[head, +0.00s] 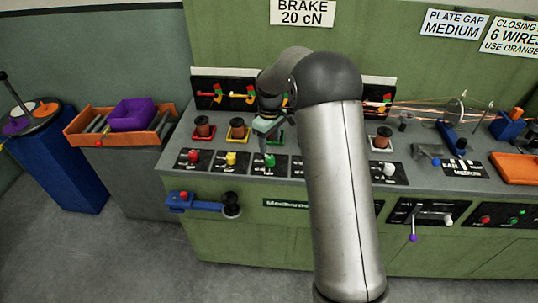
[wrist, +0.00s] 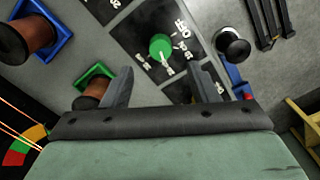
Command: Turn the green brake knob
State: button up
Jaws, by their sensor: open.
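The green brake knob (head: 270,161) sits on a black dial plate near the front of the console, in a row with a red, a yellow and a white knob. In the wrist view the green knob (wrist: 160,46) is round, with a white mark at its lower edge and white numbers around it. My gripper (head: 265,127) is above and just behind the knob in the head view. In the wrist view its two fingers (wrist: 163,84) are spread and empty, and the knob shows beyond the tips, between their lines. The gripper does not appear to touch it.
A copper spool in a green tray (wrist: 97,72) lies close to the left finger. Red (head: 194,156) and yellow (head: 231,158) knobs stand left of the green one. A black round knob (wrist: 232,46) is near the right finger. My arm hides the console's middle.

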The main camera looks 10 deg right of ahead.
aim_at(270, 158)
notch_tip(270, 158, down, 7)
jog(key=shift+f+p, duration=0.15)
jog(key=shift+p, duration=0.4)
jog(key=c, duration=1)
